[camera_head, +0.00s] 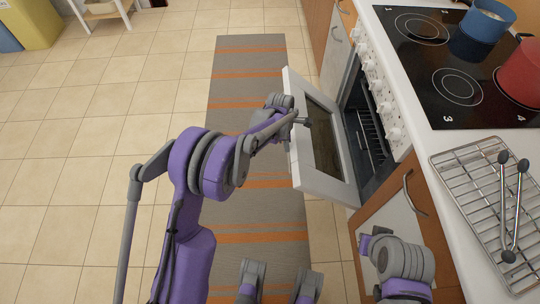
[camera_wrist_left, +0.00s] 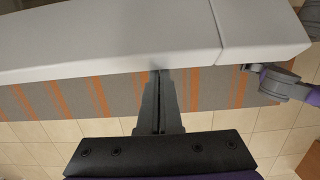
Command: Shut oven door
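The white oven door (camera_head: 325,150), with a dark glass window, stands partly open, hinged on the oven (camera_head: 370,125). My left gripper (camera_head: 303,121) is at the door's outer side, near its free edge. In the left wrist view the gripper's fingers (camera_wrist_left: 161,78) are together with nothing between them. Their tips reach the pale edge of the door (camera_wrist_left: 110,40); I cannot tell whether they touch. My right arm (camera_head: 400,262) is at the lower right, by the wooden cabinet; its fingers cannot be made out.
The black cooktop (camera_head: 425,65) holds a blue pot (camera_head: 485,30) and a red pot (camera_head: 520,75). A wire rack (camera_head: 475,190) with two dark-ended utensils lies on the white counter. A grey and orange striped rug (camera_head: 245,75) covers the floor before the oven.

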